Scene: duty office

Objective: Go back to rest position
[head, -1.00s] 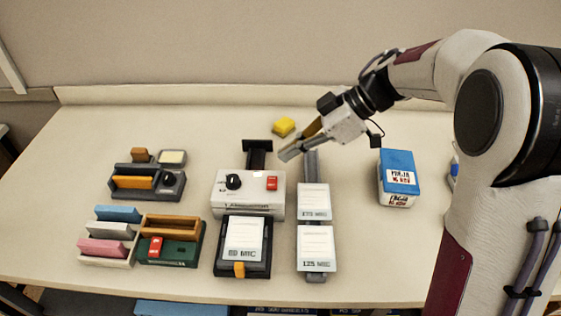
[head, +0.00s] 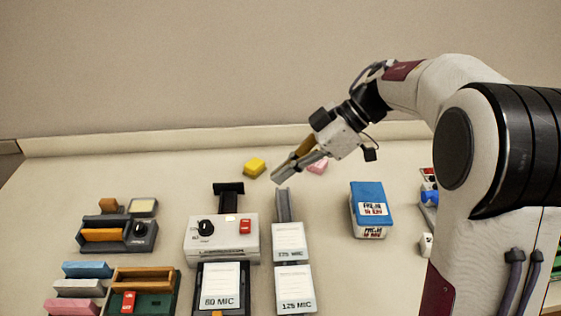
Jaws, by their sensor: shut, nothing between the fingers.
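My gripper (head: 283,175) is shut and empty. It hangs in the air over the back middle of the table, pointing down and to the left. Its tips appear above the upper end of a grey stand holding the 175 MIC and 125 MIC pouches. My arm reaches in from the right side of the head view. A yellow block (head: 255,168) lies just left of the fingertips, apart from them in the picture. A pink object (head: 318,166) shows partly behind the gripper.
The laminator (head: 222,250) stands front centre, with an 80 MIC pouch (head: 221,286) before it. A blue-topped box (head: 370,200) stands right of the gripper. Organisers with coloured blocks (head: 118,237) fill the left. The back left of the table (head: 100,170) is clear.

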